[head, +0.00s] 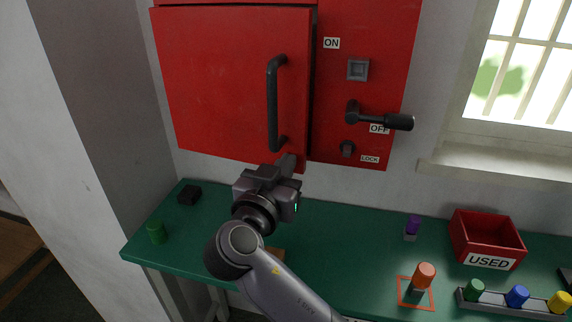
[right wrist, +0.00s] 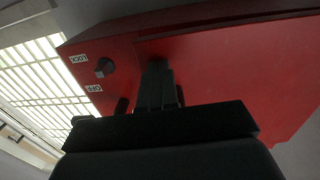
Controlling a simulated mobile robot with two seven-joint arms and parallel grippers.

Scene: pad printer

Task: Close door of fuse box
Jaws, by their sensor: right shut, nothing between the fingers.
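The red fuse box (head: 368,30) is on the wall. Its red door (head: 215,80) has a black vertical handle (head: 272,100) near its right edge. A dark strip runs along that edge, and the door's lower right corner sits a little lower than the panel beside it, so it looks slightly ajar. My right gripper (head: 290,161) is shut and empty, at the door's lower right corner just below the handle; I cannot tell whether it touches. In the right wrist view its fingers (right wrist: 158,75) point up against the red surface. My left gripper is not in view.
A black lever (head: 380,115) by the OFF label and a LOCK knob (head: 347,149) sit right of the door. The green bench (head: 340,235) below holds a red USED bin (head: 487,235), an orange-topped stamp (head: 424,275), colored pots and small blocks.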

